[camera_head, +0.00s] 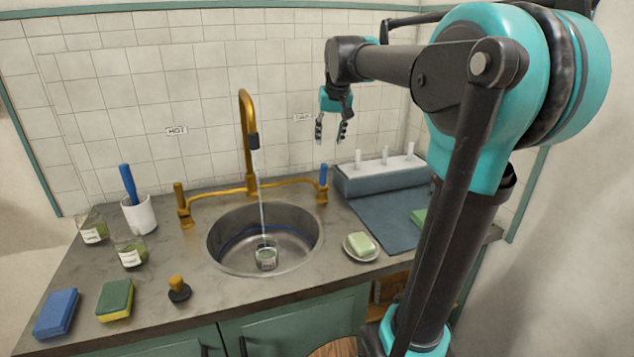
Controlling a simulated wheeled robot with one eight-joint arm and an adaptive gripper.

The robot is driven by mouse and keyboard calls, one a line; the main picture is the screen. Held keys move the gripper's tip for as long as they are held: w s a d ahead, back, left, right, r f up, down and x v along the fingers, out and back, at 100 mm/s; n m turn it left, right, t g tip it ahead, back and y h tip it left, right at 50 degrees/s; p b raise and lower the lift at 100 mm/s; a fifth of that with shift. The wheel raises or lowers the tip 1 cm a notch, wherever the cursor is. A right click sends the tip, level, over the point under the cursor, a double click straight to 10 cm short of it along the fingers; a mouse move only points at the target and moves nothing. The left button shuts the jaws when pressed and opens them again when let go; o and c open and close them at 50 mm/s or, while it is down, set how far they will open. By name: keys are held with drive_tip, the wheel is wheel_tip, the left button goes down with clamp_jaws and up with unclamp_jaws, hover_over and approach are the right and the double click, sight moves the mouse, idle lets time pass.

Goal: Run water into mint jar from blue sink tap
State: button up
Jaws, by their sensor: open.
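A small glass jar (266,258) with a pale label and a greenish look stands in the round metal sink (217,258). The label is too small to read, so I cannot confirm it is the mint jar. A thin stream of water (262,200) runs from the dark nozzle of the brass spout (247,120) down to the jar. The blue tap handle (323,178) stands at the right end of the brass tap bar. My gripper (331,138) is open and empty, pointing down above the blue handle and apart from it.
Two labelled glass jars (130,252) stand left of the sink, near a white cup (139,213) with a blue-handled tool. Sponges (115,299) and a small knobbed tool (179,289) lie in front. A soap dish (361,246) and a pegged rack (382,176) are right.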

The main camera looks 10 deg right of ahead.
approach(323, 185)
drive_tip(key=w+f, duration=0.4)
drive_tip(key=shift+f, duration=0.4)
clamp_jaws()
idle(0.3)
